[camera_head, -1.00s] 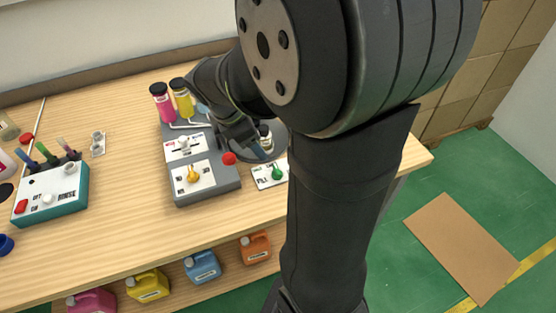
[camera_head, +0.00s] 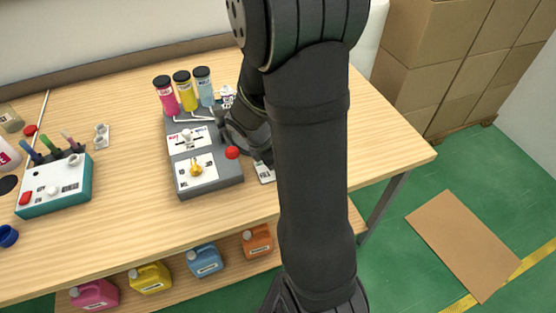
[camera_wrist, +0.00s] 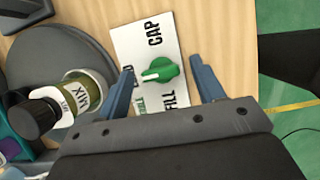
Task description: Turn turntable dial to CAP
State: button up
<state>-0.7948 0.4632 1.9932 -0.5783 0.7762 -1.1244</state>
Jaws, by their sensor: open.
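The green turntable dial (camera_wrist: 163,73) sits on a white label plate (camera_wrist: 128,42) in the wrist view. CAP is printed at the plate's upper end and FILL at its lower right. The dial's white pointer faces left, toward a label partly hidden by my left finger. My gripper (camera_wrist: 164,66) is open, with one blue finger on each side of the dial; I cannot tell whether they touch it. In the head view my arm hides the dial, and only a sliver of the plate (camera_head: 264,173) shows.
The grey turntable (camera_wrist: 88,58) with a MIX bottle (camera_wrist: 72,100) lies left of the dial. In the head view, a grey dispenser (camera_head: 208,178) with a yellow knob and red ball stands close by. The table's right end (camera_head: 390,155) is clear.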

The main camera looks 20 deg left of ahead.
jog(key=c, duration=1)
jog(key=m, duration=0.2)
jog(key=m+g+h, duration=0.1)
jog(key=m, duration=0.1)
jog(key=shift+w+a+m+g, duration=0.1)
jog(key=shift+w+m+g, duration=0.05)
jog(key=shift+m+g, duration=0.2)
jog(key=m+g, duration=0.1)
jog(key=m, duration=0.3)
jog(key=shift+w+m+g, duration=0.1)
jog(key=shift+m+g, duration=0.25)
jog(key=m, duration=0.2)
jog(key=m+g, duration=0.1)
jog(key=m, duration=0.1)
jog(key=shift+w+g, duration=0.15)
jog(key=shift+g, duration=0.15)
jog(key=shift+m+g+y, duration=0.5)
jog(key=shift+m+g, duration=0.2)
jog(key=shift+m, duration=1.6)
